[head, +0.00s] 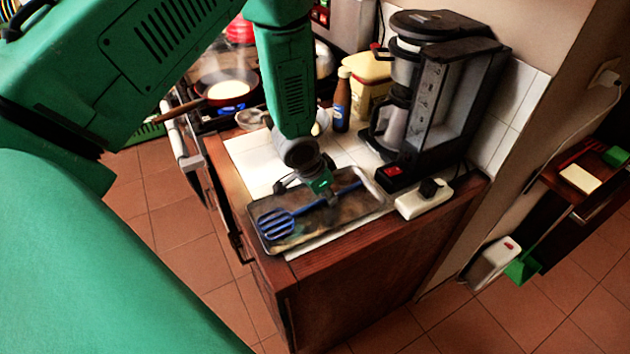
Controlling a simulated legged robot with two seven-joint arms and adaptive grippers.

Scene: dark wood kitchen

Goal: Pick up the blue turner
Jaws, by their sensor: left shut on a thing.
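The blue turner (276,222) has a slotted head at the left and a handle running up to the right. It lies over a dark rectangular tray (372,207) on the counter; I cannot tell whether it touches the tray. My left gripper (331,198) comes down from above and is shut on the turner's handle. The fingertips are small here and partly hidden by the gripper body. My right gripper is not in view.
A black coffee maker (437,100) stands just right of the tray, with a white power strip (423,200) in front. A brown bottle (342,103) and a yellow container (370,82) stand behind. A pan (228,92) sits on the stove at the back left.

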